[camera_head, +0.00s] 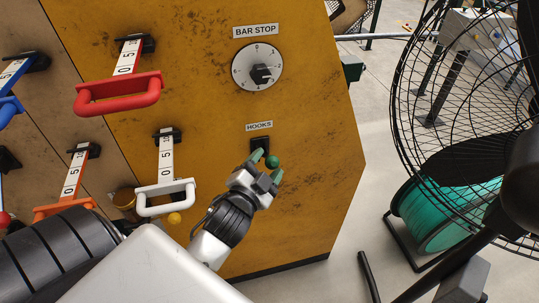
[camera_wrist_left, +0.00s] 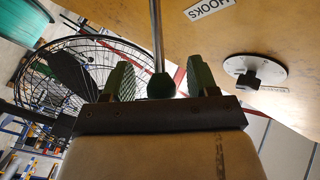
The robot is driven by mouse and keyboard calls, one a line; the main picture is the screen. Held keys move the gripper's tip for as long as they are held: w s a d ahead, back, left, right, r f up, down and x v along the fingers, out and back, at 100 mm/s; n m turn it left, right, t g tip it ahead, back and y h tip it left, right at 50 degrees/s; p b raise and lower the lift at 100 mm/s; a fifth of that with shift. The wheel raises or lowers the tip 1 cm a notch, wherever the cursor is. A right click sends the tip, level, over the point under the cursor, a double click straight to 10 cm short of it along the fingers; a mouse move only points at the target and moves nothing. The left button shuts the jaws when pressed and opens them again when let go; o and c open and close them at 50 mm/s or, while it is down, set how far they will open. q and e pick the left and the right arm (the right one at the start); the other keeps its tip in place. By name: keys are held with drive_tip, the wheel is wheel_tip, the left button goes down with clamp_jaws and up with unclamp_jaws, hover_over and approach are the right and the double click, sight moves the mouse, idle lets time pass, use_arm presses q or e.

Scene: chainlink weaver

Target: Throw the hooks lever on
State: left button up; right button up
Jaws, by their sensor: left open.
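The hooks lever is a metal rod with a dark green ball knob (camera_head: 272,162) on its end. It comes out of a black slot plate (camera_head: 260,145) under the "HOOKS" label (camera_head: 259,126). My left gripper (camera_head: 267,166) is open around the knob, with one green finger on each side. In the left wrist view the knob (camera_wrist_left: 161,86) sits between the open fingers (camera_wrist_left: 160,68), with gaps on both sides. The rod (camera_wrist_left: 157,35) runs up from it toward the panel. My right gripper is not in view.
The "BAR STOP" dial (camera_head: 257,67) is on the yellow panel above the lever. Red (camera_head: 120,93), white (camera_head: 166,197), blue and orange handles with scales stick out to the left. A wire-caged fan (camera_head: 450,110) and a teal spool (camera_head: 445,212) stand to the right.

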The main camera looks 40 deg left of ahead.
use_arm(q)
drive_tip(key=shift+w+a, duration=0.15)
drive_tip(key=shift+w, duration=0.95)
drive_tip(key=shift+f, duration=0.1)
clamp_jaws()
